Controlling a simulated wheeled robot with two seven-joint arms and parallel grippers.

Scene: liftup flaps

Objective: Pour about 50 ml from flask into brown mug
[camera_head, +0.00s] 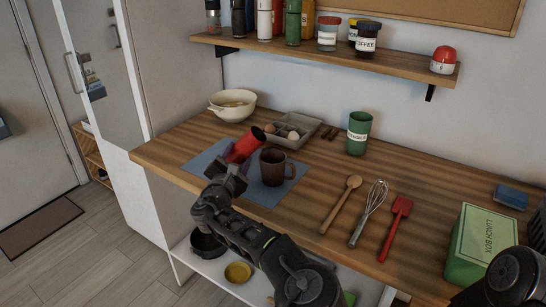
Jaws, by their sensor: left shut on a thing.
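The brown mug (271,168) stands upright on a blue-grey mat (263,195) on the wooden counter, its handle to the right. A red flask (243,147) is tilted just left of and behind the mug in the picture, its upper end leaning to the upper right. My left gripper (229,169) is shut on the flask at its lower end. The inside of the flask and the mug's fill level cannot be made out, and no stream shows. My right gripper is out of view; only part of my right arm shows at the bottom right.
Behind are a cream bowl (232,106), a grey tray (270,135) with eggs and a green canister (358,134). Right of the mug lie a wooden spoon (341,203), whisk (370,212) and red spatula (396,226). A green lunch box (480,245) stands at right. A shelf (330,53) hangs above.

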